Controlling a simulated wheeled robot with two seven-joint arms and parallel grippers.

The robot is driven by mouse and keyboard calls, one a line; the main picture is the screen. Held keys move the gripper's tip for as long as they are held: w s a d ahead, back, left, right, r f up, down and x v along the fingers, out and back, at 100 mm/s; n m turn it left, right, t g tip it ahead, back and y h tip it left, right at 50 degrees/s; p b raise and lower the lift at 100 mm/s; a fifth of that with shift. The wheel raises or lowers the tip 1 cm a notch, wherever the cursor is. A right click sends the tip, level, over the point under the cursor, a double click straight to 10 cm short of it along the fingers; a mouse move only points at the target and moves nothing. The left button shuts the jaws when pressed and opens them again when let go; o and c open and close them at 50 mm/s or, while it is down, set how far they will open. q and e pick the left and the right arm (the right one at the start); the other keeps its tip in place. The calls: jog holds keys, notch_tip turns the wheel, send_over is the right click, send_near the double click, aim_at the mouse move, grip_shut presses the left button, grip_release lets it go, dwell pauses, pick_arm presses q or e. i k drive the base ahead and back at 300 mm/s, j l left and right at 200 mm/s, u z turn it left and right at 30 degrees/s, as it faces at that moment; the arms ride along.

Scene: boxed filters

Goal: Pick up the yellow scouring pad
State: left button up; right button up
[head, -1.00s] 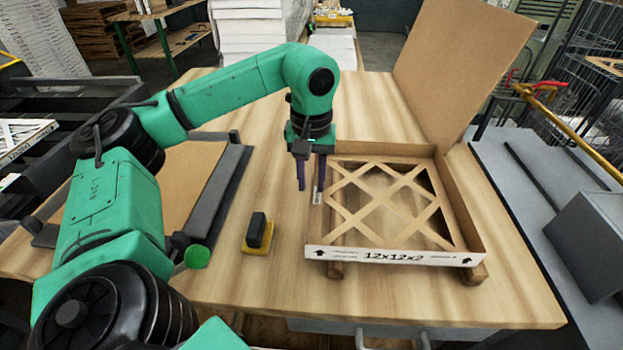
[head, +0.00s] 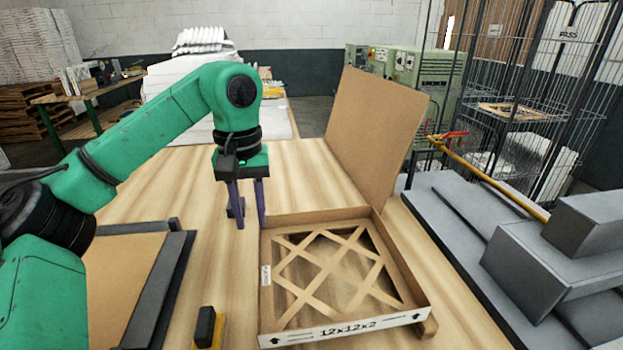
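The yellow scouring pad (head: 222,332) lies on the wooden table at the bottom edge of the head view, partly cut off. A dark block (head: 205,327) stands on or against it; I cannot tell which. My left gripper (head: 250,223) points down beside the far left corner of the cardboard box, well beyond the pad. Its two purple fingers are apart with nothing seen held between them. My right gripper is out of view.
An open cardboard box (head: 420,309) with a lattice filter stands right of the pad, its flap upright at the back. A dark-edged tray (head: 176,270) lies at left. A small dark object (head: 229,209) shows behind my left fingers.

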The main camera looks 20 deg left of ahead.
aim_at(208, 333)
jog(key=k+l, duration=1.25)
